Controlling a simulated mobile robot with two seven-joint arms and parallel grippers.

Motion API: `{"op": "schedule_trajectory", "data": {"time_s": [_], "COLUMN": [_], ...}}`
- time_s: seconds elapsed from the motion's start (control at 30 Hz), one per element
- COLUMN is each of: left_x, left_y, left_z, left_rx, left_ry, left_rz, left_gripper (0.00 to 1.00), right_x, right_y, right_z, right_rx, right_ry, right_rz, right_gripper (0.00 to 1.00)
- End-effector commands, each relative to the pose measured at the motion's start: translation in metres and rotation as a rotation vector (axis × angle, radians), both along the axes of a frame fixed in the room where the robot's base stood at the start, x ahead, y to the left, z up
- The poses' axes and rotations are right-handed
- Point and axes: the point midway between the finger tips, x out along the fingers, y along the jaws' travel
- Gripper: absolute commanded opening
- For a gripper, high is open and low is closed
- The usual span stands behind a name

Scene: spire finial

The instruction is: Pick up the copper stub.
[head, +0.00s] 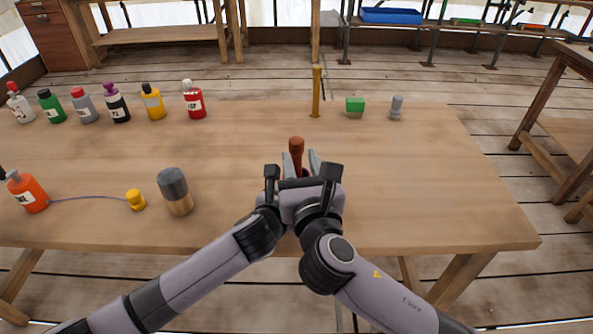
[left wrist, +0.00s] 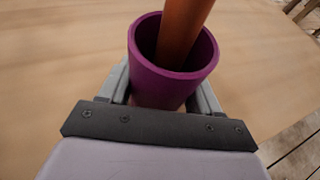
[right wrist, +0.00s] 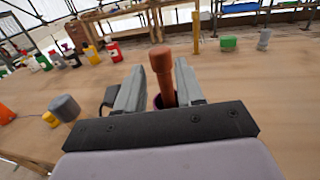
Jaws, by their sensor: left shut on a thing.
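The copper stub (head: 296,146) is a reddish-brown rod with a wider head, upright at the middle of the table. In the left wrist view the stub (left wrist: 183,30) stands inside a purple tube (left wrist: 172,88), leaning to one side. My left gripper (left wrist: 167,95) is shut around the tube; in the head view it is mostly hidden by my right one. My right gripper (head: 300,162) is open, with a finger on each side of the stub. In the right wrist view the stub (right wrist: 163,78) is between the fingers, with a small gap visible.
On the wooden table (head: 420,190), several bottles stand at the back left. A grey-topped cylinder (head: 175,190), a yellow knob (head: 135,199) and an orange bottle (head: 28,192) are at the left. A brass post (head: 316,92), green block (head: 355,106) and grey piece (head: 396,106) stand behind.

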Motion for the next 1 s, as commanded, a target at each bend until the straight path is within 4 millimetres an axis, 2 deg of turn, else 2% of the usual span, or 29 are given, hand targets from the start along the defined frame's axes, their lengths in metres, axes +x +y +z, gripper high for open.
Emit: {"op": "schedule_trajectory", "data": {"time_s": [0.1,0.23,0.57,0.6,0.67,0.7,1.0], "left_x": [0.0,0.0,0.0,0.0,0.0,0.0,0.0], "left_y": [0.0,0.0,0.0,0.0,0.0,0.0,0.0], "left_z": [0.0,0.0,0.0,0.0,0.0,0.0,0.0], "left_rx": [0.0,0.0,0.0,0.0,0.0,0.0,0.001], "left_ry": [0.001,0.001,0.001,0.001,0.001,0.001,0.001], "left_rz": [0.0,0.0,0.0,0.0,0.0,0.0,0.001], "left_gripper": [0.29,0.29,0.29,0.29,0.29,0.29,0.29], "right_x": [0.019,0.032,0.039,0.038,0.038,0.038,0.038], "right_y": [0.002,0.004,0.005,0.005,0.005,0.005,0.005], "right_z": [0.003,0.002,0.002,0.002,0.002,0.002,0.004], "right_rx": [0.0,-0.001,0.0,0.0,0.0,0.0,0.0], "right_ry": [-0.002,0.0,0.0,0.0,0.0,0.001,-0.001], "right_rz": [-0.002,-0.002,0.0,0.0,0.0,0.0,0.0], "right_gripper": [0.37,0.37,0.37,0.34,0.14,0.01,0.0]}}
